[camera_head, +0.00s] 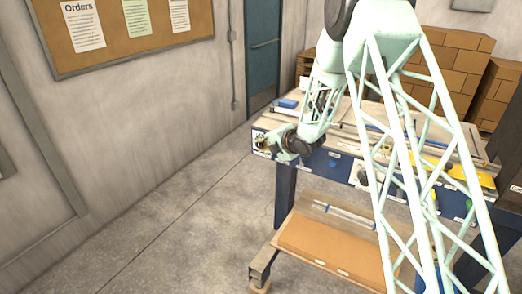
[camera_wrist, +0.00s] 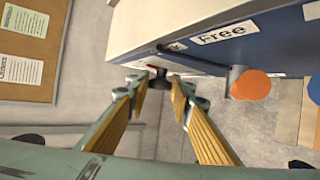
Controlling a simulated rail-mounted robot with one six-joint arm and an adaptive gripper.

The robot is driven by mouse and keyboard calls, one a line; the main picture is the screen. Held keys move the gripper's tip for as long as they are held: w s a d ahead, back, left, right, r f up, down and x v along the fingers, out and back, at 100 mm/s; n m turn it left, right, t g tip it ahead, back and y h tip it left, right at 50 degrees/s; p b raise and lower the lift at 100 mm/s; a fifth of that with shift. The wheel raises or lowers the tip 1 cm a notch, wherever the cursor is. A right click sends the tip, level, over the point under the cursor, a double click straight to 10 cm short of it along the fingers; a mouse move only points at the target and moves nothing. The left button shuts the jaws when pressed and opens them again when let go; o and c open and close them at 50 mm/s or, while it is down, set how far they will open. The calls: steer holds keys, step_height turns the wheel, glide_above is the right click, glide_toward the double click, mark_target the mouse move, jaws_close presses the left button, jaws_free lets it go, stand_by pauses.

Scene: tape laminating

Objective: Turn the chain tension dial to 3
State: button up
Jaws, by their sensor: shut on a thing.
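My gripper (camera_wrist: 161,86) is shut on a small dark knob (camera_wrist: 159,80), which appears to be the chain tension dial. The knob sits at the edge of the blue machine front, with a bit of red behind it. The number it points to cannot be read. In the head view my gripper (camera_head: 270,147) is at the front left corner of the laminating machine (camera_head: 335,166), and the arm hides the dial there.
An orange knob (camera_wrist: 250,84) stands out from the blue panel beside a "Free" label (camera_wrist: 222,35). A lower shelf with a brown board (camera_head: 330,252) is under the machine. Stacked cartons (camera_head: 450,70) stand behind. The floor at left is clear.

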steer(key=shift+b, duration=0.95)
steer(key=o, duration=0.9)
steer(key=shift+d+t+y, duration=0.1)
steer(key=shift+t+y, duration=0.2)
steer(key=shift+s, duration=0.1)
steer(key=shift+v, duration=6)
steer(key=shift+r, duration=0.15)
